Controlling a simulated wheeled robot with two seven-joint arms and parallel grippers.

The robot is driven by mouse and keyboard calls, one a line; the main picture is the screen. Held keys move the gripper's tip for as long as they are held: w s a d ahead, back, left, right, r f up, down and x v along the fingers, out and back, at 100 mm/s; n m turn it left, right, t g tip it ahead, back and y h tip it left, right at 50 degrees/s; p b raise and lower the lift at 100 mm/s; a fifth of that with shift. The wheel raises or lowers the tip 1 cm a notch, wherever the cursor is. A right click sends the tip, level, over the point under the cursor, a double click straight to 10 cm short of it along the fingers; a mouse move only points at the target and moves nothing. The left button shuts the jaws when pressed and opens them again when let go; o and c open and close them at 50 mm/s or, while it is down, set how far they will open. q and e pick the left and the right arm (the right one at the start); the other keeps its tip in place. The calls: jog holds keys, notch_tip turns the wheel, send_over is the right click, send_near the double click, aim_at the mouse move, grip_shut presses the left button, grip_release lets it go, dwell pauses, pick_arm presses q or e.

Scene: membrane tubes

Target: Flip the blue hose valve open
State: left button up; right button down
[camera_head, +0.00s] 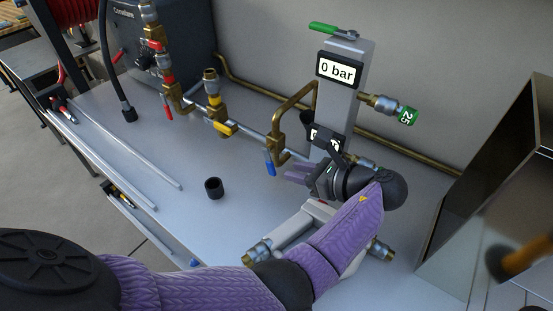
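The blue hose valve handle (269,162) hangs down below the brass pipe fitting (277,145) at the middle of the bench. My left gripper (288,175) is just to the right of the blue handle, with its purple fingers pointing left towards it. The two fingers show apart, and nothing is seen between them. A small gap shows between the fingertips and the handle. My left wrist and sleeve hide the lower part of the grey pillar (345,95). My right gripper is not in view.
The pillar carries a "0 bar" display (339,70) and a green lever (331,29). A yellow valve handle (225,128) and a red one (168,112) sit on the pipework. A black cap (213,187) stands on the bench. An open metal box (490,170) stands right.

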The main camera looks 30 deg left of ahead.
aim_at(274, 167)
pick_arm(q)
jog(key=b+x, duration=0.1)
jog(key=x, duration=0.6)
jog(key=shift+a+f, duration=0.1)
jog(key=shift+a, duration=0.15)
grip_shut()
